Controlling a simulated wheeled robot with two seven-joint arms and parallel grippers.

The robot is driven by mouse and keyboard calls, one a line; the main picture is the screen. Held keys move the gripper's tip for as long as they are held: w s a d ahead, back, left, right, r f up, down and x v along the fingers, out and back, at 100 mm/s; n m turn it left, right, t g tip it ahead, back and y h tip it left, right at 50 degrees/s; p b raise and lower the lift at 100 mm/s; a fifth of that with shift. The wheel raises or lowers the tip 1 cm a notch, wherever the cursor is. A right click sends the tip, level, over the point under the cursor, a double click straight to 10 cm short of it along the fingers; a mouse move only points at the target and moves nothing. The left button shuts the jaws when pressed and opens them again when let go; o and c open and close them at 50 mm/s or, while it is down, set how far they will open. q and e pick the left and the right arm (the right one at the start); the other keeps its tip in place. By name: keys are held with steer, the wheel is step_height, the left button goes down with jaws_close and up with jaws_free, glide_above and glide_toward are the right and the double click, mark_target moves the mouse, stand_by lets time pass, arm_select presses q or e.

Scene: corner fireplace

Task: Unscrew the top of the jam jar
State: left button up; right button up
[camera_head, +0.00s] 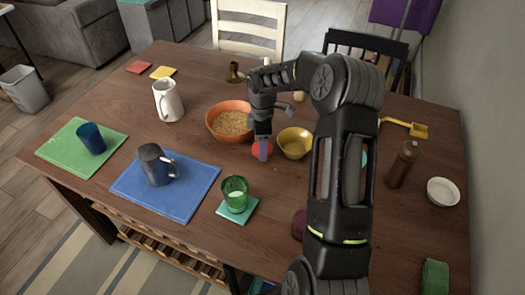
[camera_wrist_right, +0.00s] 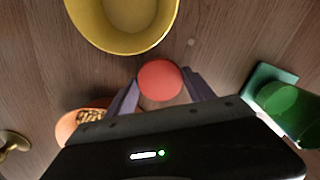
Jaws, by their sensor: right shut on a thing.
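The round red lid (camera_head: 257,147) sits among the bowls near the middle of the table, partly covered by my right gripper (camera_head: 263,152). In the right wrist view the red lid (camera_wrist_right: 160,79) lies between the two grey fingers of the right gripper (camera_wrist_right: 162,84), which is shut on it. The jar's body is hidden beneath the lid, so I cannot tell whether the lid is loosened. My left gripper is not in view.
An orange bowl of cereal (camera_head: 222,106) is close on the left and a yellow bowl (camera_head: 295,143) close on the right. A green glass (camera_head: 235,189) stands in front on a coaster. A brown pepper mill (camera_head: 403,164) and white dish (camera_head: 443,192) stand at the right.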

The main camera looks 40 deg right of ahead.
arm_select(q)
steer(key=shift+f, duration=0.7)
arm_select(e)
steer(key=shift+f, duration=1)
arm_select(q)
steer(key=shift+b, duration=0.3)
arm_select(e)
steer(key=shift+f, duration=0.2)
steer(key=o, duration=1.6)
steer(key=shift+c, duration=0.2)
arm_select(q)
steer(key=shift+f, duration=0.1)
arm_select(e)
steer(key=shift+r, duration=0.1)
arm_select(q)
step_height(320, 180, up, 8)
steer(key=p, duration=0.8)
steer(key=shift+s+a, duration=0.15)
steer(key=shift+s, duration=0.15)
arm_select(e)
step_height(320, 180, up, 12)
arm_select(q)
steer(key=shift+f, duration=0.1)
